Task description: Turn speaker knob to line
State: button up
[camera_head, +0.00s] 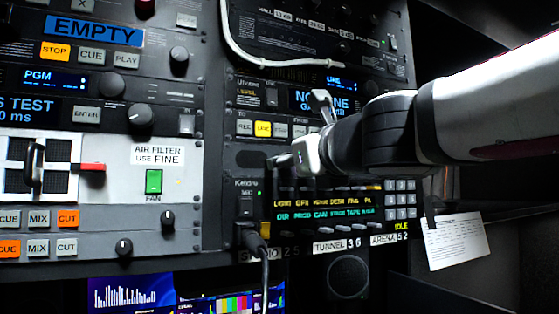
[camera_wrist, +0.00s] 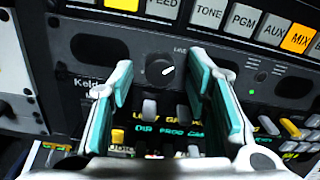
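The speaker knob (camera_wrist: 160,70) is a round black dial with a white pointer, near the middle of the wrist view. The pointer is aimed up and to the right. A small label, which seems to read LINE, is printed just above and right of the knob. My gripper (camera_wrist: 162,78) is open, with one teal-padded finger on each side of the knob and a gap to it. Whether the fingertips reach as deep as the knob, I cannot tell. In the head view my gripper (camera_head: 292,161) is close to the rack panel, and the knob is hidden there.
A lit intercom panel (camera_head: 325,205) with buttons and a keypad is below my gripper. A plugged cable (camera_head: 257,242) hangs at its lower left. Above, a row of buttons (camera_head: 263,129) has one lit yellow. A white cable (camera_head: 270,60) loops across the upper rack.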

jog(key=v, duration=1.2)
dwell(0.5)
jog(key=s+d+f+n+g+h, duration=0.1)
jog(key=s+f+n+g, duration=0.15)
jog(key=f+n, duration=0.5)
jog(key=s+f+n+g, duration=0.1)
jog(key=f+n+g, duration=0.2)
jog(key=f+n, duration=0.5)
jog(key=s+d+f+n+g+h, duration=0.2)
jog(key=s+d+f+n, duration=0.2)
jog(key=f+n, duration=0.3)
jog(key=s+d+f+n+g+h, duration=0.3)
jog(key=s+d+f+n, duration=0.2)
jog(key=f, duration=0.6)
jog(key=shift+d+n+g, duration=0.35)
jog(key=shift+d+n, duration=0.1)
jog(key=shift+n, duration=0.6)
